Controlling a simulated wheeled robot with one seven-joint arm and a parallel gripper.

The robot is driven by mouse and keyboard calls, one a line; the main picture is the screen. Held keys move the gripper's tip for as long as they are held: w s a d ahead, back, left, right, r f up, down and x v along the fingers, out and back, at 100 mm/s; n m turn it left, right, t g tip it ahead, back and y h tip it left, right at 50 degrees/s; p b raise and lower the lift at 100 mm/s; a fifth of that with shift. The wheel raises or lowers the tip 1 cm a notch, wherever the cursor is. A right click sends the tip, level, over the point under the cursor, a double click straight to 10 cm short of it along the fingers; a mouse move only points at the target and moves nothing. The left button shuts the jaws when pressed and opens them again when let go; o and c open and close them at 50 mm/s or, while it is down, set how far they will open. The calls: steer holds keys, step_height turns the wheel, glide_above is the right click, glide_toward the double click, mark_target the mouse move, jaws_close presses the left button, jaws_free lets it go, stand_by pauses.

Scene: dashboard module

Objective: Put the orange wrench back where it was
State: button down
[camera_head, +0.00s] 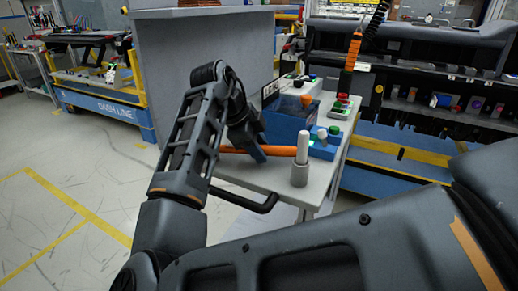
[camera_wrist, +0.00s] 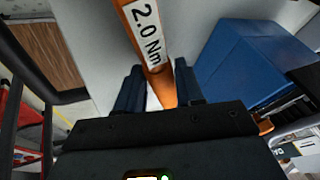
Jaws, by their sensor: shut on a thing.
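The orange wrench (camera_wrist: 136,55) carries a white "2.0 Nm" label and runs between the two blue fingers of my gripper (camera_wrist: 158,88) in the wrist view. My gripper is shut on it. In the head view the wrench (camera_head: 285,151) lies roughly level across the small white table, showing on both sides of my gripper (camera_head: 259,153). I cannot tell whether it touches the tabletop. My arm and fingers hide its middle.
A blue box (camera_head: 283,128) stands close behind the wrench. A white post in a grey base (camera_head: 299,174) stands at the table's (camera_head: 258,176) front right. A vertical orange tool (camera_head: 350,57) with a coiled cable is at the back. A grey panel (camera_head: 195,70) rises behind my arm.

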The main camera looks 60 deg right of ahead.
steer(key=shift+f, duration=0.25)
steer(key=c, duration=0.7)
jaws_free()
steer(key=v, duration=1.2)
steer(key=shift+r, duration=0.1)
